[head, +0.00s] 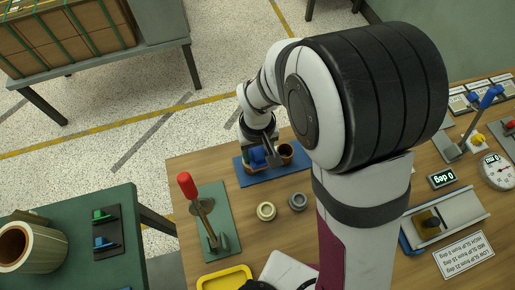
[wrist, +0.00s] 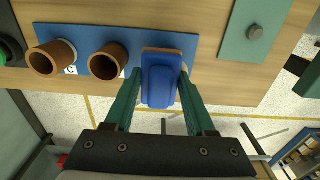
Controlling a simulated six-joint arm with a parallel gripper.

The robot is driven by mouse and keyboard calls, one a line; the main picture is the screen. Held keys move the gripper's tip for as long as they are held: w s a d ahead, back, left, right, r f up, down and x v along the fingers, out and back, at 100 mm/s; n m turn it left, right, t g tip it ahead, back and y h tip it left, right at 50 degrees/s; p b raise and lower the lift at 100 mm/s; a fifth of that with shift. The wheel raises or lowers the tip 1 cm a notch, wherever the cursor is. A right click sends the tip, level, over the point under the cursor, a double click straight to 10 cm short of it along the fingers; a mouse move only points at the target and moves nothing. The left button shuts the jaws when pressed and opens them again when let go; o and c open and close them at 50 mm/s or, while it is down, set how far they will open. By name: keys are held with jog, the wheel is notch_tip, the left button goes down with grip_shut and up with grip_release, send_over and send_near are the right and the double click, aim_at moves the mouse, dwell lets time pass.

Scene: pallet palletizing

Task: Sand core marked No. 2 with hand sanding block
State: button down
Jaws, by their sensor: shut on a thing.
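My gripper (wrist: 159,80) has its green fingers on both sides of a blue block (wrist: 158,82) with a brown layer showing along its edges, which looks like the hand sanding block. The blue block is at the right end of a blue board (wrist: 128,40). I cannot tell if it touches the board. Two brown hollow cores, a left one (wrist: 45,60) and a right one (wrist: 106,62), are on the board beside it. A white label by the left core seems to read C; no No. 2 mark is readable. The head view shows the gripper (head: 257,155) over the blue board (head: 298,162).
On the wooden table (head: 275,235) are a red-handled lever on a green plate (head: 215,200), two small rings, a yellow tray (head: 224,279) and a dial gauge (head: 496,170). A green table (head: 60,215) stands at the left.

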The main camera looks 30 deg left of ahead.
jog(key=shift+f, duration=0.15)
jog(key=shift+s+a, duration=1)
jog(key=shift+w+d, duration=0.95)
jog(key=shift+d, duration=0.05)
jog(key=shift+s+a, duration=0.95)
jog(key=shift+s, duration=0.05)
jog(key=shift+w+d+f, duration=0.1)
jog(key=shift+w+d, duration=0.9)
jog(key=shift+w, duration=0.05)
notch_tip(320, 180, up, 7)
jog(key=shift+r, duration=0.1)
